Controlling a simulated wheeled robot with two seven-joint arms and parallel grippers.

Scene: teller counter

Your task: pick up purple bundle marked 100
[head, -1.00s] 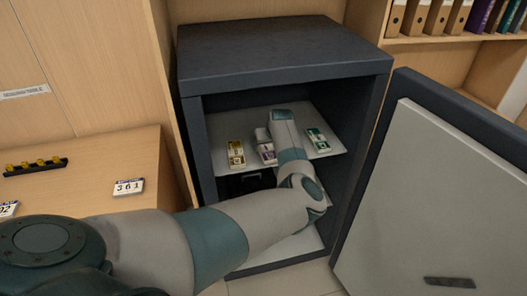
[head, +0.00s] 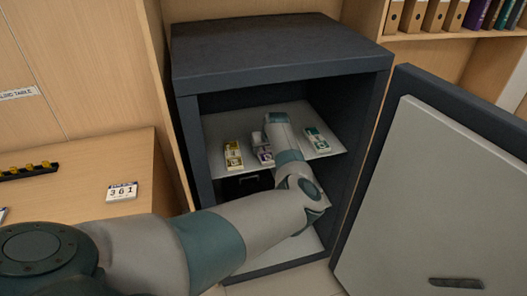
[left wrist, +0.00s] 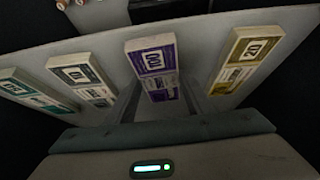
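The purple bundle marked 100 (left wrist: 153,66) lies flat on a grey shelf (left wrist: 215,22) inside the open safe. In the head view my left gripper (head: 260,141) reaches in over the shelf, and the purple bundle (head: 265,157) shows partly beneath it. In the left wrist view the gripper's fingers (left wrist: 161,92) are apart, one to each side of the purple bundle, with nothing clamped. Whether they touch it or are level with it I cannot tell. My right gripper is not in view.
The dark safe (head: 280,45) encloses the shelf. Its open door (head: 430,190) stands at the right, a wooden desk (head: 75,170) at the left.

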